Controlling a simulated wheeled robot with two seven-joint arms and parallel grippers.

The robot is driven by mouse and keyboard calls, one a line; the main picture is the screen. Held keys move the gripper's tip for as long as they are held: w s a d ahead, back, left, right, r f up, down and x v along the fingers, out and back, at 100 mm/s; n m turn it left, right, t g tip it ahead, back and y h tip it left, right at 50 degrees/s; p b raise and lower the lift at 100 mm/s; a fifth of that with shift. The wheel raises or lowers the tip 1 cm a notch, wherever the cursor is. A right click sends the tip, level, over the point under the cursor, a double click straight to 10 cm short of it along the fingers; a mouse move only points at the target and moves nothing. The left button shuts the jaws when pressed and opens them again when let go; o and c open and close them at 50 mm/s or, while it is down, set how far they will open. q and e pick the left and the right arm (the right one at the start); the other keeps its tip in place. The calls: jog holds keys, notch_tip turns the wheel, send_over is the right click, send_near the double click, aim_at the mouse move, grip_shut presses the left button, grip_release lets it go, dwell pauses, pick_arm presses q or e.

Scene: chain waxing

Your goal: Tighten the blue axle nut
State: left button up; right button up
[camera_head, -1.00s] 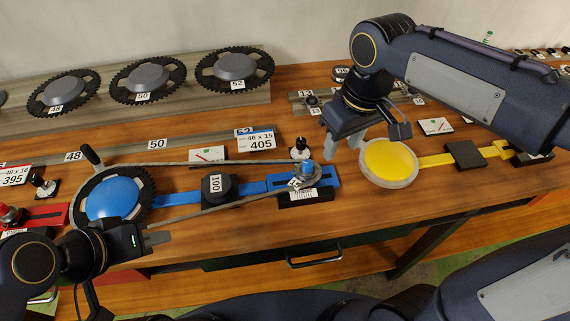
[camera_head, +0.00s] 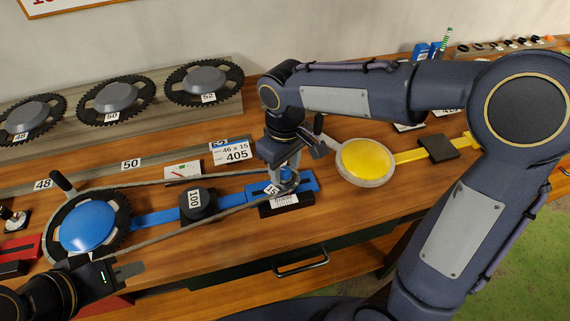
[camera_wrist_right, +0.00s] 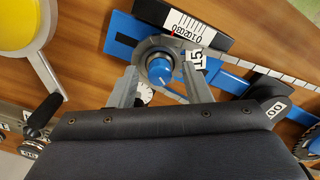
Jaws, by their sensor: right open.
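The blue axle nut (camera_wrist_right: 160,69) sits on the small sprocket's axle, beside the tag 15, at the right end of the blue rail (camera_head: 150,219). In the head view it is mostly hidden by my right gripper (camera_head: 286,172). In the right wrist view my right gripper (camera_wrist_right: 160,78) is open, with one finger on each side of the nut; I cannot tell if they touch it. A chain (camera_head: 160,184) runs around the sprocket and the large blue-centred chainring (camera_head: 88,226). My left gripper (camera_head: 130,270) is beside the chainring's lower right; its opening is unclear.
A black block marked 100 (camera_head: 198,206) stands between the chain runs. A yellow disc (camera_head: 367,161) on a yellow rail lies right of the nut. Spare chainrings (camera_head: 116,97) rest on the back shelf. Bare wood lies in front of the blue rail.

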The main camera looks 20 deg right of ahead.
grip_shut()
jog(key=shift+m, duration=0.3)
jog(key=m, duration=1.2)
jog(key=shift+w+m+b, duration=0.1)
jog(key=shift+m+b, duration=0.2)
dwell(0.5)
grip_release()
